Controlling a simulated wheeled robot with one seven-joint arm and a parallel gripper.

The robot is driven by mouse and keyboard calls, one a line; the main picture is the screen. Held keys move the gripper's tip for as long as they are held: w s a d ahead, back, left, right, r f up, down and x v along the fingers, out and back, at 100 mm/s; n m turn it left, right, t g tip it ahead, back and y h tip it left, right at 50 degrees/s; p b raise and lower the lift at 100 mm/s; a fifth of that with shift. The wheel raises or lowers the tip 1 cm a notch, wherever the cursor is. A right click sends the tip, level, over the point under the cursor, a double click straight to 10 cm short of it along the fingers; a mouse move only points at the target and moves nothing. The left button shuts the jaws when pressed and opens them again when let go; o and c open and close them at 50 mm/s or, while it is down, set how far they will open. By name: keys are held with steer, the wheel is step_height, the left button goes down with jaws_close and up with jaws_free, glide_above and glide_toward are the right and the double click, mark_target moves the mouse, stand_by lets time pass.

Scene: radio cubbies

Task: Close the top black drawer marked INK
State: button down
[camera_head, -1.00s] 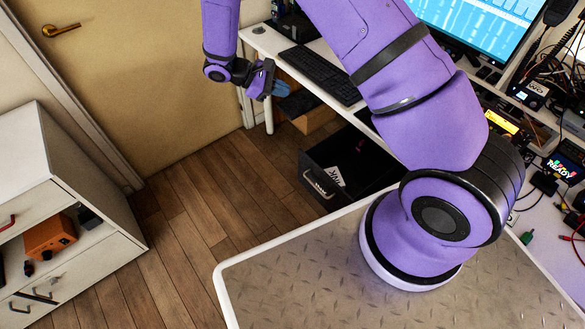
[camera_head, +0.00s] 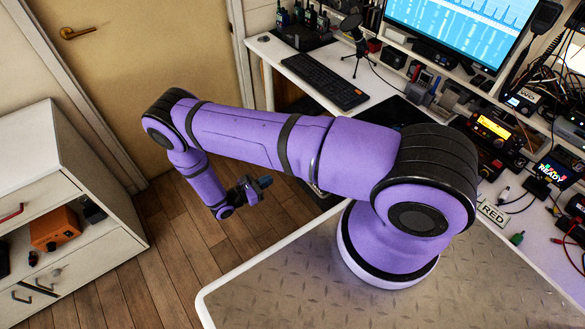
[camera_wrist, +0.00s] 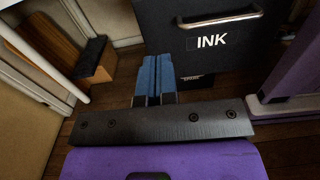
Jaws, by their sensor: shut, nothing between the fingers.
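The black drawer front marked INK (camera_wrist: 225,42) fills the upper middle of the wrist view, with a silver bar handle along its top. In the head view my arm hides most of the drawer, and how far out it stands cannot be seen there. My gripper (camera_wrist: 157,62) is shut and empty, its blue fingers side by side. The fingertips are at the lower left of the INK front in the wrist view; I cannot tell whether they touch it. In the head view my gripper (camera_head: 264,182) is left of the desk, above the wood floor.
A white desk (camera_head: 290,65) with a keyboard (camera_head: 320,78) and radios is behind my arm. A white cabinet (camera_head: 75,190) with an orange box stands at the left. Wood floor (camera_head: 175,240) lies free between. A lower black front (camera_wrist: 192,79) shows below INK.

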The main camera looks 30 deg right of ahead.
steer(key=d, duration=1.3)
steer(key=shift+d+f, duration=0.35)
steer(key=shift+f, duration=0.1)
